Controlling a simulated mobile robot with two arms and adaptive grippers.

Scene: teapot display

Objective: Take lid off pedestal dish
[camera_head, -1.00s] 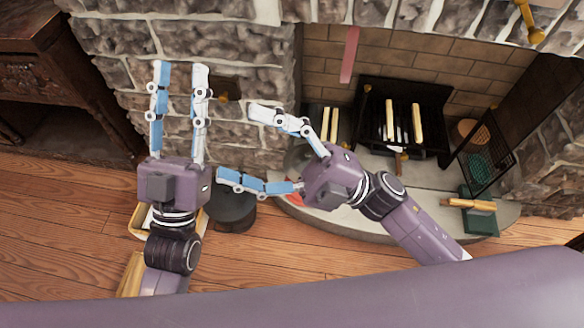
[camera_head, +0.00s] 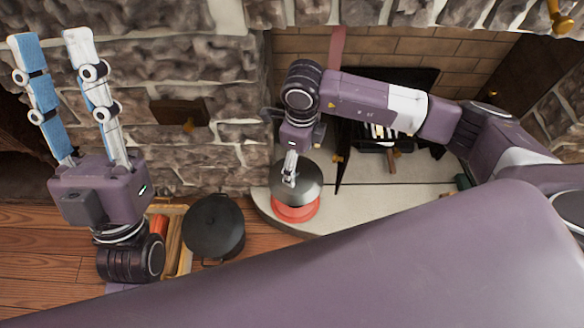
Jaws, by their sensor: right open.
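The pedestal dish stands on the pale hearth, with a rounded dark grey lid (camera_head: 308,180) over a red dish (camera_head: 297,210). My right gripper (camera_head: 289,181) points down at the top of the lid, with its fingers open around the lid's top area. The knob is mostly hidden by the fingers, and I cannot tell whether they touch it. The lid sits on the dish. My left gripper (camera_head: 50,38) is open and empty at the far left, its two fingers pointing up in front of the stone wall.
A black pot (camera_head: 213,226) stands on the wooden floor left of the dish. Beside it is a wooden crate (camera_head: 182,262) with an orange-red item. The stone fireplace rises behind, with a dark grate (camera_head: 375,148) inside. The hearth (camera_head: 385,195) right of the dish has bare room.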

